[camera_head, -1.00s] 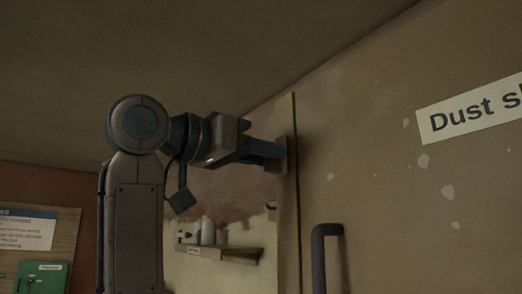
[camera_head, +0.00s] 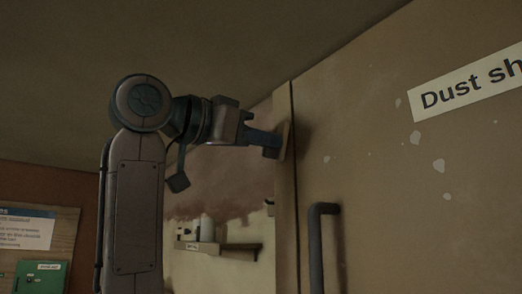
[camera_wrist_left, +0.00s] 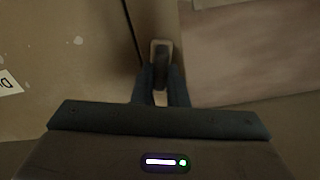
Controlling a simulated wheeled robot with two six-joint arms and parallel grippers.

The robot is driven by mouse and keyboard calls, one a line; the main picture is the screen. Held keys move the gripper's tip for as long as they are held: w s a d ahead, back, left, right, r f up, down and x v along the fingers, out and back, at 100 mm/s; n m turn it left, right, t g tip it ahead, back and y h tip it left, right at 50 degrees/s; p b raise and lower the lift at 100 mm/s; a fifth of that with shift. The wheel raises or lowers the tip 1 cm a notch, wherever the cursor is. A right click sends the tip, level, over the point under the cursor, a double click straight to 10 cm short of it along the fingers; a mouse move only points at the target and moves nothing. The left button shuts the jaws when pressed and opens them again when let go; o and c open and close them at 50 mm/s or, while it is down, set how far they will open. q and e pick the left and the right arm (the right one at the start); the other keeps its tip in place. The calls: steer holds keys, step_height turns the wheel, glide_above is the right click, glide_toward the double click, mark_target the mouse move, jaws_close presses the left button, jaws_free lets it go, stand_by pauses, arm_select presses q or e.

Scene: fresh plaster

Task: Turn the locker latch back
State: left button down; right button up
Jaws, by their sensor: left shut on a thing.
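The locker (camera_head: 370,180) fills the right side of the head view, with a tall door and a dark bar handle (camera_head: 316,245). The latch (camera_head: 286,141) is a small pale plate at the door's left edge, high up, and looks slightly tilted. My left gripper (camera_head: 272,146) reaches it from the left and is shut on it. In the left wrist view the latch (camera_wrist_left: 161,46) is a pale rounded plate with a dark middle, between my fingers (camera_wrist_left: 160,88). The fingers hide part of it. My right gripper is not in view.
A sign starting "Dust sh" (camera_head: 470,84) is on the door. Behind my arm, a wall shelf (camera_head: 235,247) holds small items. At the lower left are a notice board (camera_head: 62,232) and a green box (camera_head: 42,277). The space above my arm is clear.

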arm_select(q)
steer(key=m+b, duration=0.2)
steer(key=m, duration=0.1)
steer(key=f+m+b, duration=0.1)
steer(key=m, duration=0.3)
steer(key=s+m+b, duration=0.1)
steer(key=m+b, duration=0.1)
steer(key=m, duration=0.2)
steer(key=shift+d+f+b, duration=0.15)
steer(key=shift+d+b, duration=0.15)
steer(key=shift+d, duration=0.05)
steer(key=m, duration=0.3)
steer(key=shift+f+b, duration=0.2)
steer(key=shift+b, duration=0.2)
steer(key=shift+m, duration=0.4)
steer(key=c, duration=1.4)
jaws_free()
steer(key=shift+c, duration=0.2)
steer(key=shift+s, duration=0.1)
